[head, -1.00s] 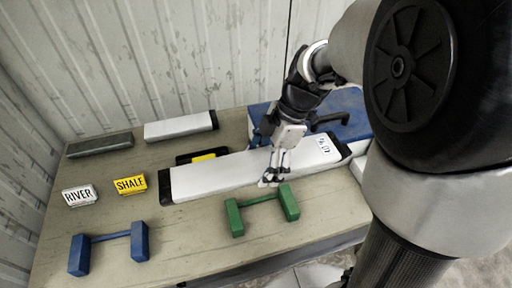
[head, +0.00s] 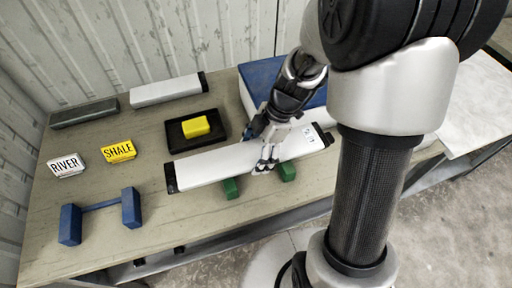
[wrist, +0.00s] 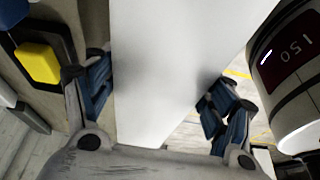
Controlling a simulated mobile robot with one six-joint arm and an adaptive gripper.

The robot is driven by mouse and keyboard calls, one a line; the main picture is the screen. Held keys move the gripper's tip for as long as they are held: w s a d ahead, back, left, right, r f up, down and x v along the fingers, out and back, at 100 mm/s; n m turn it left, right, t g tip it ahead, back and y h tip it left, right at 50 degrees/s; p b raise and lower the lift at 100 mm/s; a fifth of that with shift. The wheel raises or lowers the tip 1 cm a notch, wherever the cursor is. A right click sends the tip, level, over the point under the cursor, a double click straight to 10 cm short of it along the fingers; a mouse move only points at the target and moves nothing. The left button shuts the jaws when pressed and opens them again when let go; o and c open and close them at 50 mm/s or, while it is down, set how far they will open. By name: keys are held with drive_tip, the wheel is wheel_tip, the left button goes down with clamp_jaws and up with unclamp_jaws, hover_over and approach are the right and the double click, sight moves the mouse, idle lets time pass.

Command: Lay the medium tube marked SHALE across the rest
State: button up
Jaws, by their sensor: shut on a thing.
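My gripper (head: 266,160) is shut on a long white tube (head: 205,172) with black end caps, held near its middle. The tube lies level over the green rest (head: 231,189), covering its crossbar; whether it touches the rest I cannot tell. A small dark mark shows near its right end, too small to read. In the wrist view the white tube (wrist: 160,70) fills the space between the blue-padded fingers (wrist: 165,108). A yellow SHALE sign (head: 118,151) stands on the table at the left. A blue rest (head: 101,212) stands empty at the front left.
A white RIVER sign (head: 66,166) is beside the SHALE sign. A black tray (head: 177,141) holds a yellow block (head: 196,126) behind the tube. A shorter white tube (head: 165,90) and a dark grey bar (head: 84,113) lie at the back. A blue-topped box (head: 256,77) stands behind my gripper.

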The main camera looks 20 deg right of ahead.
drive_tip(key=shift+w+f+b, duration=0.1)
drive_tip(key=shift+f+b, duration=0.2)
drive_tip(key=shift+f, duration=0.9)
drive_tip(key=shift+f+b, duration=0.2)
drive_tip(key=shift+b, duration=0.1)
drive_tip(key=o, duration=2.1)
